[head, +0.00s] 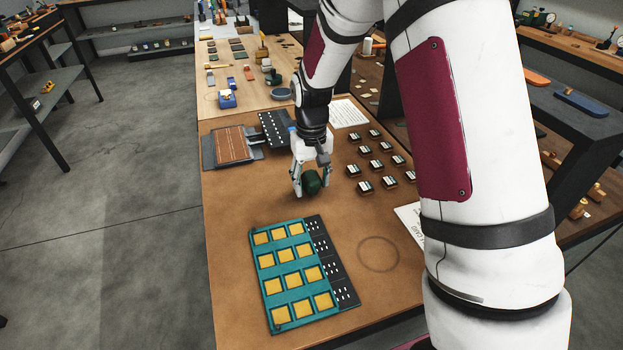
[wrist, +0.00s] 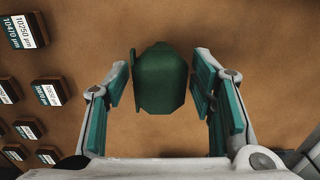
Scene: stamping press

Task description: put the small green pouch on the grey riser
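The small dark green pouch (head: 312,183) is at the middle of the brown bench top, below my gripper (head: 308,184). In the wrist view the pouch (wrist: 161,78) lies between the two teal-padded fingers of my gripper (wrist: 160,86). A narrow gap shows on each side of the pouch, so the gripper looks open around it. In the head view the fingers partly hide the pouch. A low round grey disc (head: 281,94) sits on the lighter far bench section and may be the grey riser; I cannot tell for certain.
A teal tray (head: 275,290) with yellow squares lies in front, beside dark dotted strips (head: 331,262). Several small labelled blocks (head: 377,160) stand right of my gripper. A grey fixture with a brown board (head: 232,146) lies left. Bare bench shows around the pouch.

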